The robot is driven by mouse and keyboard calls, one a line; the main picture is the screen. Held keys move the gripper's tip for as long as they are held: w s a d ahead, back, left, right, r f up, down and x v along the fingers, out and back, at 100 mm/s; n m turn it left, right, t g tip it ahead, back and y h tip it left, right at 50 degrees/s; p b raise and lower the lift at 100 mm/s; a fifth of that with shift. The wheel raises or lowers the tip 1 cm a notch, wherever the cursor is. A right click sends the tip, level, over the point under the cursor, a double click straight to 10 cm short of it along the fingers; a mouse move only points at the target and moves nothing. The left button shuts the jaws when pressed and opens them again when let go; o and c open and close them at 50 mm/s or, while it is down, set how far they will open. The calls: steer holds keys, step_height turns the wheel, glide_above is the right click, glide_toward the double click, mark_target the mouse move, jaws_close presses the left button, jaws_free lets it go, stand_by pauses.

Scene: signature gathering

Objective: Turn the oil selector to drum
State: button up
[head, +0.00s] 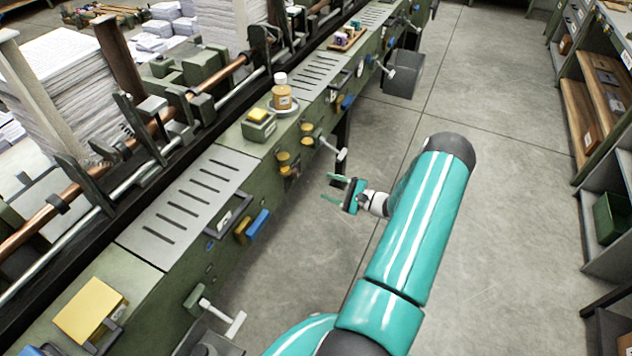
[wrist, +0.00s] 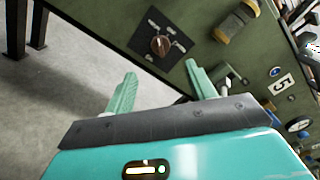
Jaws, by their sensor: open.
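In the wrist view, a round brown knob (wrist: 161,44) with a pale pointer mark sits on a dark square plate on the green machine side. It looks like the oil selector. White marks lie around it, too small to read. My gripper (wrist: 160,74) is open and empty, its two green fingers pointing toward the panel, with the knob beyond the gap between them. In the head view my gripper (head: 329,188) is over the aisle, apart from the green machine front. I cannot make out the knob clearly there.
A yellow-and-dark handle (wrist: 236,22) and a label with a 5 (wrist: 282,84) are near the knob. A grey T-handle (head: 333,147) juts from the machine (head: 240,190). A bottle (head: 281,93) stands on top. The floor (head: 500,220) to the right is clear.

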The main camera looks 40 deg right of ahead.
steer(key=v, duration=0.3)
steer(key=shift+s, duration=0.1)
stand_by(0.6)
